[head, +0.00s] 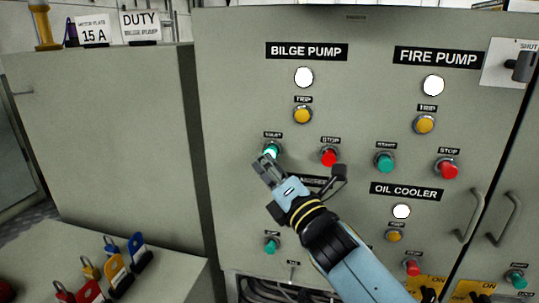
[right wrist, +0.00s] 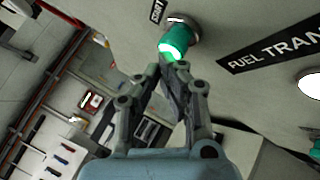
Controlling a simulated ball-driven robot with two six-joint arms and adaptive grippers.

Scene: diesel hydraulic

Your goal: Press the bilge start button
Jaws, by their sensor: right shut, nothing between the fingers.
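The bilge start button (head: 271,151) is a green button on the grey panel under the BILGE PUMP label (head: 306,52). It looks brightly lit. My right gripper (head: 263,162) is shut and empty, with its fingertips at the lower edge of this button. In the right wrist view the green button (right wrist: 178,42) is directly beyond the closed fingertips (right wrist: 170,68); they look touching or almost so, and I cannot tell how far the button is pushed in. My left gripper does not show.
The red bilge stop button (head: 329,156) is to the right, and the yellow trip button (head: 302,115) is above. Fire pump buttons (head: 385,161) and an oil cooler group (head: 401,211) are further right. Several coloured padlocks (head: 115,268) lie on a ledge at lower left.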

